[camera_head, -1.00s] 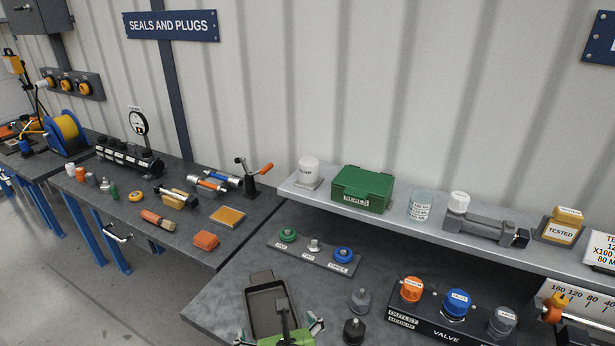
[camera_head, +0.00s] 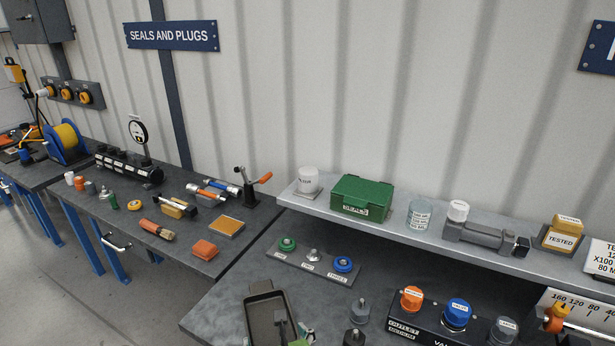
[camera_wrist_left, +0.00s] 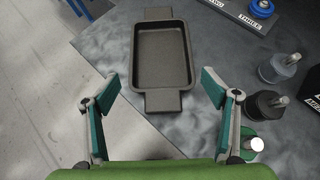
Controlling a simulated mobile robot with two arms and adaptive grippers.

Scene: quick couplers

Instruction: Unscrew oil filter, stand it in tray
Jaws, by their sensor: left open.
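A white cylindrical filter (camera_head: 308,180) with a dark label stands on a light square base at the left end of the raised shelf. Another white-topped cylinder (camera_head: 458,211) sits upright on a grey block on the same shelf; I cannot tell for sure which is the oil filter. The dark rectangular tray (camera_head: 254,322) lies empty on the bench below, and shows whole in the left wrist view (camera_wrist_left: 160,100). My left gripper (camera_head: 305,333) is low at the picture's bottom edge, partly cut off. In the wrist view its fingers (camera_wrist_left: 160,88) are spread and empty at the tray's near end.
A green seals box (camera_head: 362,196) and a glass jar (camera_head: 420,215) stand on the shelf between the white cylinders. A rack of plugs (camera_head: 314,263) lies behind the tray. Grey fittings (camera_head: 360,310) and a valve block (camera_head: 430,323) stand to its right.

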